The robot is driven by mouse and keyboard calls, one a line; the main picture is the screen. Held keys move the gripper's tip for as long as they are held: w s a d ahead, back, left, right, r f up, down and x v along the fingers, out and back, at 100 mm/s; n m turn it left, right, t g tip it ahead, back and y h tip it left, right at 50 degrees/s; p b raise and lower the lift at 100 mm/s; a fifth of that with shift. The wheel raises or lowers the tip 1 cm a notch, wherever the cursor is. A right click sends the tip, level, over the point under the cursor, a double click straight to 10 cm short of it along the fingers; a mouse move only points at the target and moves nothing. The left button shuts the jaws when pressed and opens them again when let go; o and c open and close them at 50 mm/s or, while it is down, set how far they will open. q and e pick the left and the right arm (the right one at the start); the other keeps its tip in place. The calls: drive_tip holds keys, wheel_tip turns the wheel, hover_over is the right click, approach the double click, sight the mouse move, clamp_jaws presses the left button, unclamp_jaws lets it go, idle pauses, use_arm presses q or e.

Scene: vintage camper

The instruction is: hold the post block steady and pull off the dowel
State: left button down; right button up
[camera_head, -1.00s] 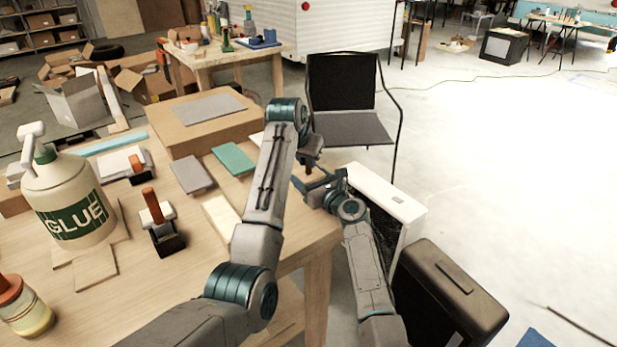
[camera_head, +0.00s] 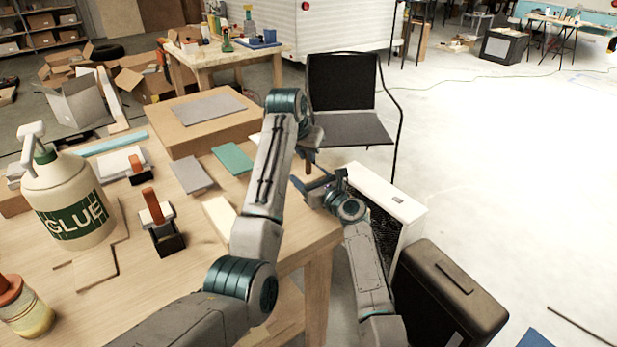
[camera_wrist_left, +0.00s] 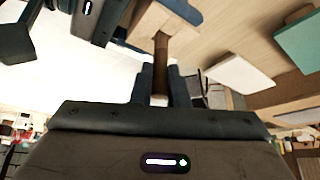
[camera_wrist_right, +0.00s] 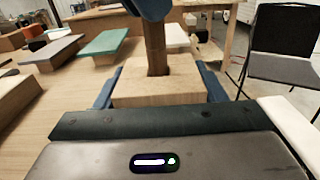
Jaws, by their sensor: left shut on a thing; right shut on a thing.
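The pale wooden post block (camera_wrist_right: 150,88) sits between the fingers of my right gripper (camera_wrist_right: 158,92), which is shut on it. The brown dowel (camera_wrist_right: 155,48) stands upright from the block's top; I cannot tell how deep it sits. My left gripper (camera_wrist_left: 158,85) is shut on the dowel (camera_wrist_left: 161,62) from above, and the block (camera_wrist_left: 178,22) shows beyond it. In the head view, my left gripper (camera_head: 311,150) is above my right gripper (camera_head: 318,186) at the table's right corner. The block is mostly hidden there.
The wooden table (camera_head: 110,305) holds a glue bottle (camera_head: 68,200), an orange-handled tool (camera_head: 160,222), flat plates and a cardboard box (camera_head: 205,130). A black chair (camera_head: 345,130), a white cabinet (camera_head: 385,192) and a dark case (camera_head: 450,300) stand right of the table.

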sight(307, 176)
use_arm(q)
drive_tip(key=shift+r, duration=0.45)
use_arm(e)
drive_tip(key=o, duration=1.1)
use_arm(q)
wheel_tip(307, 176, up, 4)
use_arm(e)
drive_tip(key=shift+o, duration=0.2)
drive_tip(key=v, duration=1.2)
drive_tip(key=shift+s, duration=0.1)
use_arm(q)
drive_tip(key=shift+s+f, duration=0.1)
